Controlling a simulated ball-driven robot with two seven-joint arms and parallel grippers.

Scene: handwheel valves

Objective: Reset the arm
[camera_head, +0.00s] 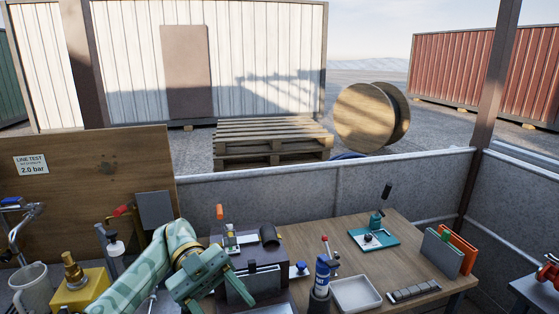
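My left arm comes in from the lower left in a pale green patterned sleeve with a brass-coloured wrist joint. Its green gripper (222,294) is over the left front part of the wooden workbench (325,235), in front of a dark box-shaped fixture (262,240). Its two fingers appear spread apart, with nothing seen between them. The gripper hides part of the bench and the fixture's left side. My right arm and gripper are not in view.
A blue bottle (322,272), a grey tray (356,293), a teal-based tool (374,238) and upright orange and grey plates (447,250) stand on the bench. A yellow block with a brass fitting (78,285) and a grey mug (30,285) are left. Bare wood shows at centre right.

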